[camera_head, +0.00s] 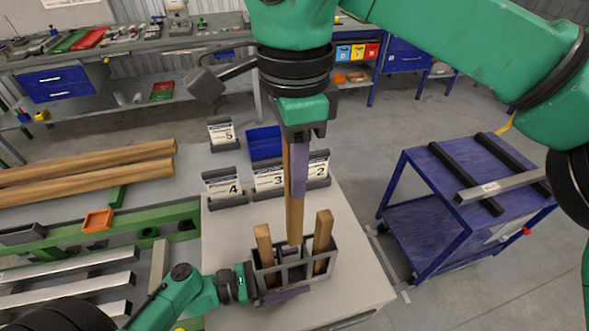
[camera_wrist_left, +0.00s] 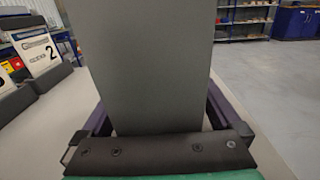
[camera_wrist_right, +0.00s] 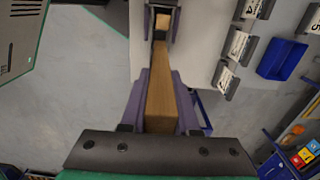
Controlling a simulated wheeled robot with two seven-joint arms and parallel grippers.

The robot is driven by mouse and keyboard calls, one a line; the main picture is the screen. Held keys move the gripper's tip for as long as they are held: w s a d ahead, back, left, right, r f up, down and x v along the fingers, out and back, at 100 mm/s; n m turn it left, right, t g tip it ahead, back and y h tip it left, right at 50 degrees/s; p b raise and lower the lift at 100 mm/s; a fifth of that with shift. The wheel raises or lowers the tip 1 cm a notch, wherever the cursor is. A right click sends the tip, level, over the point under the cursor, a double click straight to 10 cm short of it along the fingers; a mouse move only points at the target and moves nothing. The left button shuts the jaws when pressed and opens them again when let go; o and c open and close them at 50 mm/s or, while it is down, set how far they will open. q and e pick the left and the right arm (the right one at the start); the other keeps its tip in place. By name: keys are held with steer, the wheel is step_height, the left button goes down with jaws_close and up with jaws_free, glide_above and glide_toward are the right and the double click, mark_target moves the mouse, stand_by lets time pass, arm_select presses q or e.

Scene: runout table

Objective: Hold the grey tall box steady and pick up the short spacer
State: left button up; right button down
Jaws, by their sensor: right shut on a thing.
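The grey tall box (camera_head: 328,262) stands on the pale table with open compartments. Two wooden spacers stick out of it, one on the left (camera_head: 263,243) and one on the right (camera_head: 323,230). My right gripper (camera_head: 297,188) is above the box, shut on an upright wooden spacer (camera_wrist_right: 163,95). That spacer's lower end is at the box's middle; I cannot tell how deep it reaches. My left gripper (camera_head: 275,280) is at the box's left side, fingers on both sides of the grey wall (camera_wrist_left: 150,70), with a gap visible beside it. Its far finger is mostly hidden.
Numbered card holders (camera_head: 224,187) and a blue bin (camera_head: 264,143) stand behind the box. Green rails with metal bars (camera_head: 65,262) lie left. A blue cart (camera_head: 450,170) with a metal bar stands right. The table's front right is clear.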

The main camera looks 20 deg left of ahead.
arm_select(q)
steer(key=v, duration=1.2)
